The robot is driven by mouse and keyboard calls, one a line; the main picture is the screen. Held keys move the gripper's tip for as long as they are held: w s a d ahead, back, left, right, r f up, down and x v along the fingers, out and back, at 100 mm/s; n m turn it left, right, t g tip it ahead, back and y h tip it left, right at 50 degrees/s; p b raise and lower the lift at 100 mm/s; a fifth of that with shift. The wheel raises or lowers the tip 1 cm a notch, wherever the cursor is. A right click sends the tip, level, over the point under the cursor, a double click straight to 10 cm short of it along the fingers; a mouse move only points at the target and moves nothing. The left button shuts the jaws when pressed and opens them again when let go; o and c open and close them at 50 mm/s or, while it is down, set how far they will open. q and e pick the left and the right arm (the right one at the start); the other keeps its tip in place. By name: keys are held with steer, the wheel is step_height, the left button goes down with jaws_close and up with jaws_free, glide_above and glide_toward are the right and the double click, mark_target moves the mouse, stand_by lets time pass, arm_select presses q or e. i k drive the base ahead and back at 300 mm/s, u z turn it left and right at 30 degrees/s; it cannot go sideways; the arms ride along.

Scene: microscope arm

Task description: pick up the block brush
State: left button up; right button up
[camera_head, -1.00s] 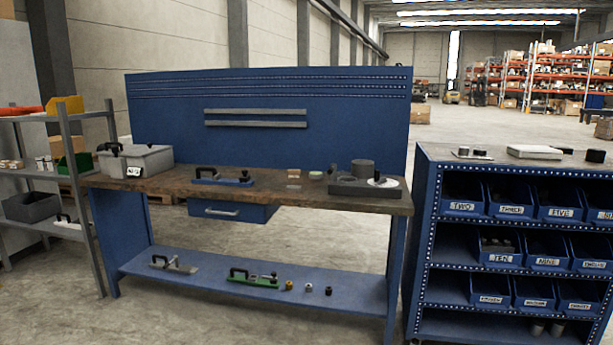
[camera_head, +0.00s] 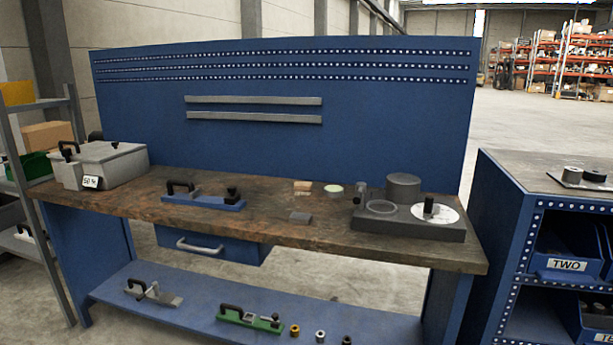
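A small block with a light wooden-coloured top (camera_head: 303,186) lies toward the back of the brown workbench top (camera_head: 265,222), right of its middle. It looks like the block brush, but it is too small to be sure. A round pale green-topped disc (camera_head: 334,190) is just right of the wooden-topped block. Neither of my grippers shows in the view.
A blue clamp fixture (camera_head: 203,200) lies left of the blocks. A dark grey plate with a cylinder and white dial (camera_head: 409,221) stands right. A grey lidded box (camera_head: 113,162) is at the left end. The blue bin cabinet (camera_head: 545,225) stands right of the bench.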

mark_target(300, 188)
steer(key=u, duration=0.1)
steer(key=i, duration=0.45)
steer(key=u, duration=0.55)
